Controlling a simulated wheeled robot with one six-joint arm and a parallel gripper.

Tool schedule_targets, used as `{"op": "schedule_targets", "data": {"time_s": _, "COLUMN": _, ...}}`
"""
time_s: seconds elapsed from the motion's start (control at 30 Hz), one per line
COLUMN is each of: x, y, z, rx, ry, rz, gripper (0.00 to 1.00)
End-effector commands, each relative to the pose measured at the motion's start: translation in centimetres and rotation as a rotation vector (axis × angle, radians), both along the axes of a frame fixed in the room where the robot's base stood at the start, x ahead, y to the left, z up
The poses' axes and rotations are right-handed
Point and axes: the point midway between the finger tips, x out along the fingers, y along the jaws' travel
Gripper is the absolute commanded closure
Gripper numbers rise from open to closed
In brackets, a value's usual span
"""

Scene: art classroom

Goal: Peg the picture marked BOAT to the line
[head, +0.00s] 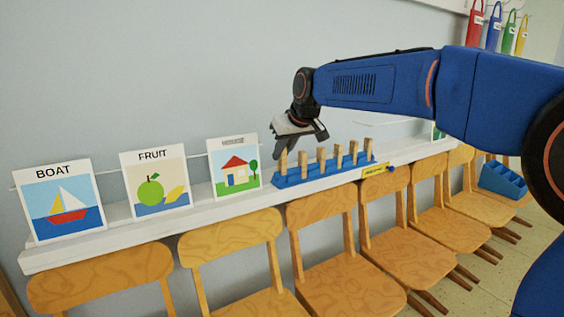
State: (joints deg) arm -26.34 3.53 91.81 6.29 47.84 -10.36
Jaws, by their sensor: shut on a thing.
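The BOAT picture (62,205), a card with a sailing boat on blue water, stands on the white shelf at the far left, leaning towards the wall. A thin pale line (108,172) runs along the wall behind the pictures. Several wooden pegs (321,160) stand upright in a blue rack (330,172) on the shelf. My gripper (283,150) is over the rack's left end, shut on the leftmost peg (283,166), which still appears to be in the rack. The gripper's fingers partly hide the peg's top.
The FRUIT picture (155,183) and a house picture (234,168) stand between the BOAT picture and the rack. A yellow label (376,170) is on the shelf (205,208) edge. Wooden chairs (330,230) line the front. A blue caddy (502,181) is at right.

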Motion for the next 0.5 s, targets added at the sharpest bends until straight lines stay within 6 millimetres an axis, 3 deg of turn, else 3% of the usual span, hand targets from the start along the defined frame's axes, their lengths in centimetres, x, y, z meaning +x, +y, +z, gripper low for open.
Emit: {"op": "schedule_targets", "data": {"time_s": 0.5, "x": 0.0, "y": 0.0, "z": 2.1, "rx": 0.001, "ry": -0.001, "rz": 0.0, "gripper": 0.99}}
